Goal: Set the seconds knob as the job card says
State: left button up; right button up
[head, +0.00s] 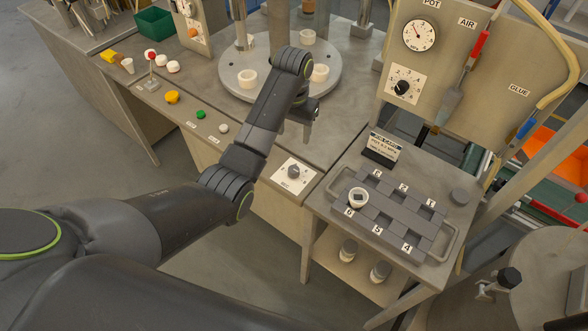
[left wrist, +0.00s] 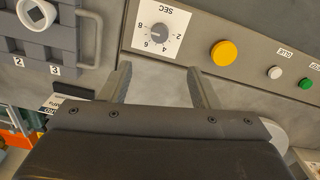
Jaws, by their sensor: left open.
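The seconds knob (left wrist: 159,33) is a small grey knob on a white plate marked SEC, with numbers around it. In the head view the knob (head: 294,172) sits on the bench's front strip; its pointer's setting is too small to read surely. In the left wrist view the knob lies beyond the gap between the open fingers (left wrist: 160,72). The job card (head: 382,146) is a dark stand with a light printed face; its lines are too small to read. My right gripper is out of view.
A grey tray (head: 446,237) with numbered pockets and a white ring part (head: 358,197) stands right of the knob. A yellow button (left wrist: 224,53) lies beside the knob plate. A round turntable (head: 240,82) is behind. Another dial (head: 403,88) is on the upright panel.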

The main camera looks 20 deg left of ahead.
aim_at(294, 169)
pick_arm(q)
notch_tip(294, 169, down, 16)
jog(key=shift+r, duration=0.2)
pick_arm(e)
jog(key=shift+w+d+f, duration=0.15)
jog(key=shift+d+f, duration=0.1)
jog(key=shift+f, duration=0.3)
pick_arm(q)
jog(key=c, duration=1)
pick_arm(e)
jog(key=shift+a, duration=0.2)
